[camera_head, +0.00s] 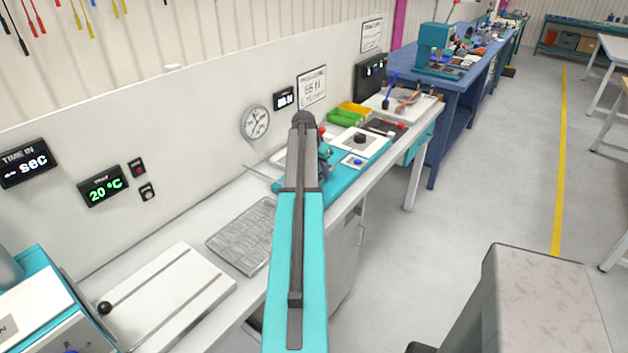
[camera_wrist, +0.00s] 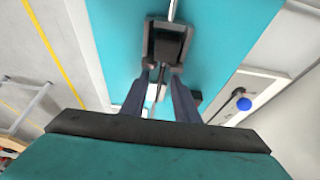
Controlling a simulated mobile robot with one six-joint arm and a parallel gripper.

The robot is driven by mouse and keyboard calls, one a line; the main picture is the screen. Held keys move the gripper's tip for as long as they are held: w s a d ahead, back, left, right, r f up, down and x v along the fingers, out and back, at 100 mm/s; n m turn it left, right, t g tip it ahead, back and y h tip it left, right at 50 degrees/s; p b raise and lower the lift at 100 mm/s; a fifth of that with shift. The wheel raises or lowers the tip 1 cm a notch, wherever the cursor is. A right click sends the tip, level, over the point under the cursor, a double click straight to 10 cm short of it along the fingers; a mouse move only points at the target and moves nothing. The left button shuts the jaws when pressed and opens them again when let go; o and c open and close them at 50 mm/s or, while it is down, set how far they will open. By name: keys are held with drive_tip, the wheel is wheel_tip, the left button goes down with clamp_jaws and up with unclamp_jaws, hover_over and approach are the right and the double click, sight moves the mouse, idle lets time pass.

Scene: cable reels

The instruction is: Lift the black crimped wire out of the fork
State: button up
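In the wrist view my gripper (camera_wrist: 160,80) has its two dark fingers apart, with a gap between them. How the wire sits in the fork is too small to tell.
A white plate with a blue knob (camera_wrist: 243,104) lies right of my gripper in the wrist view. In the head view, green and yellow bins (camera_head: 350,114), a dial (camera_head: 256,122) and a keyboard-like grey panel (camera_head: 241,236) are around the bench.

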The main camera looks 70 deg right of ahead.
sight(321, 174)
drive_tip(key=shift+c, duration=0.4)
clamp_jaws()
drive_tip(key=shift+r, duration=0.2)
drive_tip(key=shift+r+b, duration=0.75)
drive_tip(key=shift+r, duration=0.55)
drive_tip(key=shift+s+a+r, duration=0.15)
drive_tip(key=shift+r, duration=0.15)
drive_tip(key=s+a+r+b, duration=0.1)
drive_tip(key=s+a+b, duration=0.3)
drive_tip(key=s+a, duration=0.7)
drive_tip(key=shift+r, duration=0.25)
